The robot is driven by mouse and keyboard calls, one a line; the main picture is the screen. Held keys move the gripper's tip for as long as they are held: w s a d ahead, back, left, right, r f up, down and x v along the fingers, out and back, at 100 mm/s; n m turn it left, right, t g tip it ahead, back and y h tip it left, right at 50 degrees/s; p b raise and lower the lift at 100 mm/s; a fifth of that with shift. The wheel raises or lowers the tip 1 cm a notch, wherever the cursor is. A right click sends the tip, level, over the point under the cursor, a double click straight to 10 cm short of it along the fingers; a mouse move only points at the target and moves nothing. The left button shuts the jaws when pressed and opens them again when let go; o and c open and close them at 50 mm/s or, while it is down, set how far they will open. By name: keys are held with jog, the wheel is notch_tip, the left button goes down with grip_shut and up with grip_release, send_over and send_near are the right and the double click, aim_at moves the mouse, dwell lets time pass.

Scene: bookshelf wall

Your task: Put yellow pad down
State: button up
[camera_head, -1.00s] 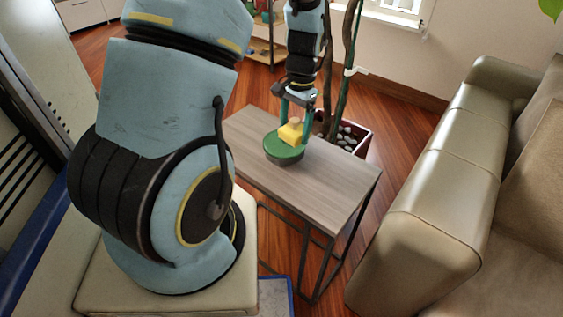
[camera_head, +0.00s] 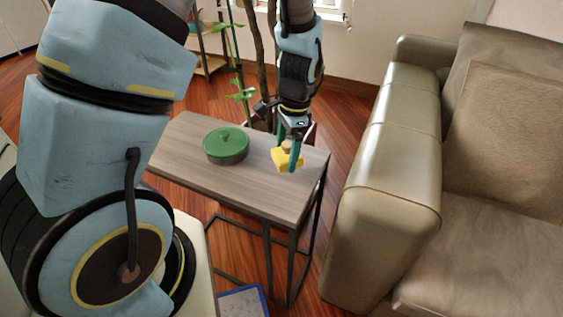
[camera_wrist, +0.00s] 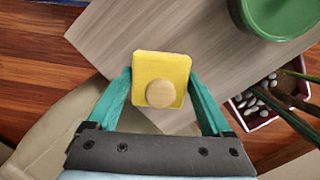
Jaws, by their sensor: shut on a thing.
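The yellow pad (camera_head: 284,160) is a small square block with a round tan knob (camera_wrist: 160,94) on its top. My gripper (camera_head: 291,154) is shut on the yellow pad, with one teal finger at each side of it in the wrist view. The pad shows over the right part of the grey wooden table (camera_head: 260,190). I cannot tell whether it touches the tabletop. In the wrist view the yellow pad (camera_wrist: 162,66) lies over the table's edge area.
A round green-lidded pot (camera_head: 226,146) stands on the table, left of my gripper. A beige sofa (camera_head: 385,190) is to the right. A planter with pebbles (camera_wrist: 262,100) and stems is behind the table. The table's front middle is clear.

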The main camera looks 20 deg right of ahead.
aim_at(286, 164)
jog(key=shift+f, duration=2)
jog(key=shift+f, duration=0.15)
jog(key=o, duration=1.2)
jog(key=shift+o, duration=0.2)
